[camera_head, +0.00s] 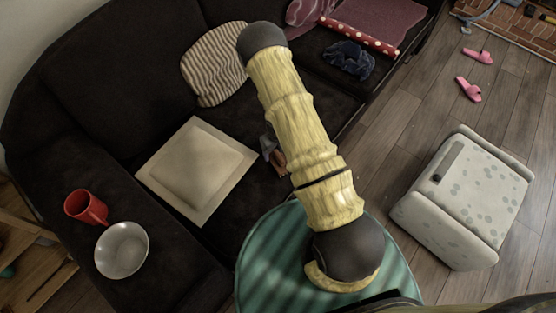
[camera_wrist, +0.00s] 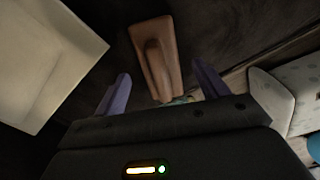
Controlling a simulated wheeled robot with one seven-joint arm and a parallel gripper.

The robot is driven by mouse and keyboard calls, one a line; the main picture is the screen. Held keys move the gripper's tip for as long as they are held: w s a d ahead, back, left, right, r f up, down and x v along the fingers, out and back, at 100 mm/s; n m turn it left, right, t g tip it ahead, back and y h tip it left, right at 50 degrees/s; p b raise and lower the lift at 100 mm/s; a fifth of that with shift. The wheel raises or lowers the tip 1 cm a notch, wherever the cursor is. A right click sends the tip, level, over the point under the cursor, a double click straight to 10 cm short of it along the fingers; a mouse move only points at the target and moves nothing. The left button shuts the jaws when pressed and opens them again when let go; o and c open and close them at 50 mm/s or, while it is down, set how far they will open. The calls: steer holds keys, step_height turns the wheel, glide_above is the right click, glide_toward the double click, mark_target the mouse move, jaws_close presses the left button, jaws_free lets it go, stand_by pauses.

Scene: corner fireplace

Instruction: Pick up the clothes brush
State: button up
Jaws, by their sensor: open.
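The clothes brush (camera_wrist: 171,45) is a brown, wooden-looking block with a raised grip along its middle. In the wrist view it lies on the dark sofa, ahead of and between the fingers of my gripper (camera_wrist: 162,86), with its near end close to them. The gripper is open and nothing is held between the fingers. In the head view a small brown part of the brush (camera_head: 280,159) shows beside my yellow-sleeved arm, which hides the rest and most of the gripper.
A cream square cushion (camera_head: 196,168) lies left of the brush. A red mug (camera_head: 86,207) and metal bowl (camera_head: 122,249) are on the sofa arm. A striped cushion (camera_head: 212,65) and dark cloth (camera_head: 349,60) lie farther back. A spotted pouf (camera_head: 482,190) stands right; pink slippers (camera_head: 469,89) lie on the floor.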

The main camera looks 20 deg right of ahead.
mark_target(278, 154)
steer(key=f, duration=0.1)
steer(key=f+b, duration=0.1)
steer(key=f, duration=0.3)
steer(key=shift+s+f+b, duration=0.15)
steer(key=shift+s+b, duration=0.15)
steer(key=c, duration=1.2)
step_height(278, 154, up, 10)
steer(key=p, duration=0.2)
steer(key=shift+p, duration=0.4)
